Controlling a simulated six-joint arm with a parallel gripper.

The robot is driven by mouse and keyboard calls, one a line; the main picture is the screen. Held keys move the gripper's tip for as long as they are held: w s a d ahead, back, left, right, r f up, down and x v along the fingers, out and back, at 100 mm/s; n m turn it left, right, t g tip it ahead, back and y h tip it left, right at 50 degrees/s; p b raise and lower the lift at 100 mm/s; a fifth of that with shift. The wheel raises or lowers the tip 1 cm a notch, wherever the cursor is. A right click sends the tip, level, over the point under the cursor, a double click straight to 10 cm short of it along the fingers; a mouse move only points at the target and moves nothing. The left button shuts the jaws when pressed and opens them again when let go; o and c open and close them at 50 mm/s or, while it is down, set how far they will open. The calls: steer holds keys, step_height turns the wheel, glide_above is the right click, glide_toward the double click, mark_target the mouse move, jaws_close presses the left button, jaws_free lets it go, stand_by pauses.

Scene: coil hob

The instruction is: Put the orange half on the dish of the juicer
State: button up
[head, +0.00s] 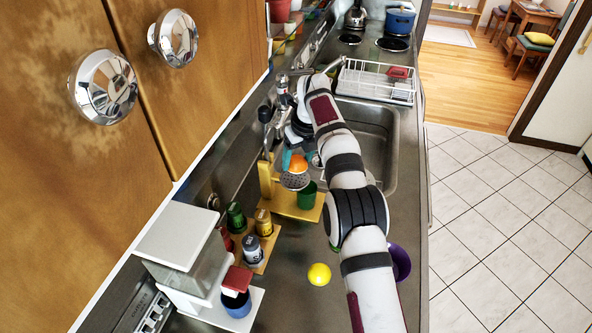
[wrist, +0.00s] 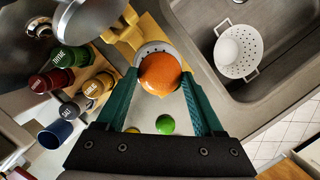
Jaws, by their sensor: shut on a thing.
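The orange half (head: 299,161) is between the teal fingers of my gripper (wrist: 161,76), which is shut on it. Its rounded orange side (wrist: 160,74) faces the wrist camera; its underside is hidden. The juicer (head: 266,182) has a yellow stand and base, with a green cup (head: 307,197) on the base. Its grey perforated dish (head: 294,182) shows directly below the orange half in the head view, and its rim (wrist: 152,48) shows behind the fruit in the wrist view. I cannot tell whether fruit and dish touch.
Spice jars (head: 236,217) stand on a wooden rack left of the juicer. A blue mug (head: 236,303) sits in a white machine. A yellow fruit (head: 319,274) lies on the counter. A white colander (wrist: 240,52) is in the sink. A green fruit (wrist: 165,124) lies below my gripper.

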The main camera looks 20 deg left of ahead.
mark_target(296, 180)
steer(key=x, duration=0.4)
steer(key=shift+s+d+f, duration=0.1)
steer(key=shift+s+f, duration=0.1)
steer(key=shift+s, duration=0.15)
steer(key=shift+f, duration=0.1)
steer(key=o, duration=1.5)
